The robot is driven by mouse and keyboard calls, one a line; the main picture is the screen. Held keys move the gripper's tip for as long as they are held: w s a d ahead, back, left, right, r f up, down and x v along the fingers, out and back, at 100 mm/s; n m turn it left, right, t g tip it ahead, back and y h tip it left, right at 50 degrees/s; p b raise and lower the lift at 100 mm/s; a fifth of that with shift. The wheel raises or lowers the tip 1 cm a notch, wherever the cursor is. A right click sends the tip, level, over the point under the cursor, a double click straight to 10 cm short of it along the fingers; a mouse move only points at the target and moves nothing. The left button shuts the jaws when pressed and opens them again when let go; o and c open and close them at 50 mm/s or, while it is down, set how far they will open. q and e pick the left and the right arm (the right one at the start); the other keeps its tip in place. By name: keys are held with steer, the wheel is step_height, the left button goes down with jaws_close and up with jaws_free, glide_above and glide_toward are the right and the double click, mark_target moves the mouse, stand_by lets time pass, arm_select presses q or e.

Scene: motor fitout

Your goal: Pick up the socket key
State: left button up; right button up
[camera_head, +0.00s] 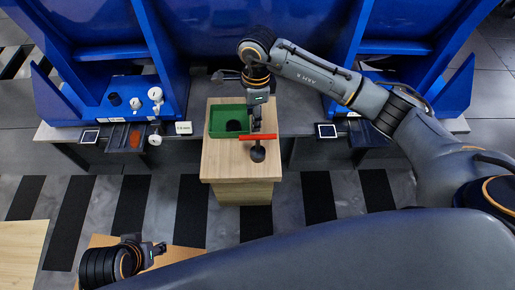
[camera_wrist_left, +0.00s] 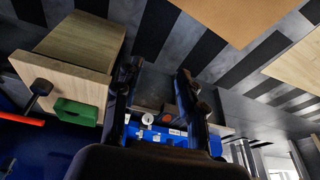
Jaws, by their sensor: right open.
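My right gripper (camera_head: 257,122) is open and points down just behind the red bar, beside the green bin. Whether it touches the bar is unclear. My left gripper (camera_head: 153,252) is low at the front left, away from the cabinet. In the left wrist view its two fingers (camera_wrist_left: 155,95) are spread with nothing between them. That view also shows the dark piece (camera_wrist_left: 41,87) and red bar (camera_wrist_left: 22,120).
A green bin (camera_head: 216,121) with a dark round item inside stands on the cabinet. Behind is a blue structure (camera_head: 230,40) with a grey ledge holding white and black parts (camera_head: 155,96). A wooden surface (camera_head: 20,250) is at front left. Striped floor lies between.

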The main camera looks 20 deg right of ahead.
mark_target(258, 136)
steer(key=f, duration=0.1)
steer(key=d+f, duration=0.1)
steer(key=f, duration=0.1)
steer(key=shift+d+f+h+b, duration=0.1)
steer(key=shift+d+h+b, duration=0.05)
steer(key=shift+h+b, duration=0.2)
step_height(258, 136, down, 4)
steer(key=shift+w+f+b, duration=0.15)
steer(key=shift+b, duration=0.25)
steer(key=shift+f, duration=0.7)
step_height(258, 136, down, 4)
steer(key=shift+f+b, duration=0.25)
steer(key=shift+b, duration=0.45)
steer(key=shift+f, duration=0.1)
arm_select(q)
steer(key=shift+w+d+r+t, duration=0.1)
steer(key=shift+w+r+t, duration=0.25)
steer(key=shift+t, duration=0.15)
arm_select(e)
jaws_close()
